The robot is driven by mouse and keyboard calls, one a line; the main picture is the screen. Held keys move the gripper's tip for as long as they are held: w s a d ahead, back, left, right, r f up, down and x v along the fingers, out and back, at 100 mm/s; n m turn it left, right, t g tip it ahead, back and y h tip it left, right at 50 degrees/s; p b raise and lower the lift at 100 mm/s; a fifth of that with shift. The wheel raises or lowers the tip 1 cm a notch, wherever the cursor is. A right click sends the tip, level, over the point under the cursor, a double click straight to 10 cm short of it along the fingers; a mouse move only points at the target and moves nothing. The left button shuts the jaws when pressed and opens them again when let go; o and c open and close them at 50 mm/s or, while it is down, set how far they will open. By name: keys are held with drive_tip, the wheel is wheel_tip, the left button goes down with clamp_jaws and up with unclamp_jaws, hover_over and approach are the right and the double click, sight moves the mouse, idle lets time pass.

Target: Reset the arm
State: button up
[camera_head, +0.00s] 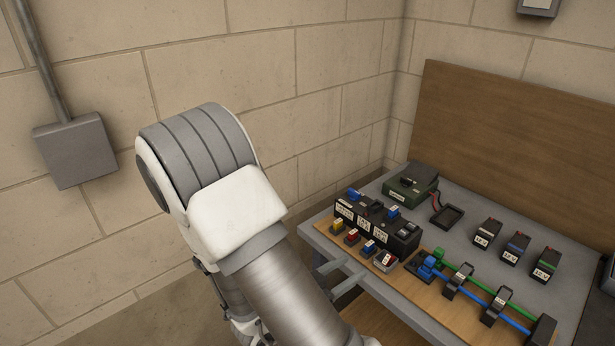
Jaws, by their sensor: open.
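My arm is bent in the middle of the view, with its white and grey joint raised in front of the block wall. Its silver section runs down to the bottom edge. Two grey prongs, which look like the fingers of my gripper (350,268), show past the arm at the table's front left edge. They are apart with nothing visible between them. The rest of the gripper is hidden behind the arm. The fingers overlap the table edge in the picture; I cannot tell whether they touch it.
A grey table (455,208) stands at the right against a brown board (500,140). It holds a black battery rack (377,226), small colored blocks, a green box (410,185), several labelled modules and a wooden panel (430,297) with tubes. A grey wall box (75,150) is at left.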

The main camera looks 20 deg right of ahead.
drive_tip(key=w+a+r+n+t+y, duration=0.2)
drive_tip(key=w+a+r+t+y, duration=0.1)
drive_tip(key=w+a+y, duration=0.65)
drive_tip(key=s+a+r+n+y, duration=0.2)
drive_tip(key=a+r+n+y, duration=0.35)
drive_tip(key=r, duration=0.25)
drive_tip(key=s+d+r+n+g, duration=0.1)
drive_tip(key=s+r+n, duration=0.1)
drive_tip(key=s, duration=0.4)
drive_tip(key=s+d+r+n+g, duration=0.1)
drive_tip(key=s+d+r+n, duration=0.1)
drive_tip(key=s, duration=0.5)
drive_tip(key=s+d+r+n+g, duration=0.1)
drive_tip(key=s+d+r+n, duration=0.1)
drive_tip(key=s+r, duration=0.2)
drive_tip(key=s, duration=0.2)
drive_tip(key=shift+s+d, duration=0.25)
drive_tip(key=shift+s, duration=0.1)
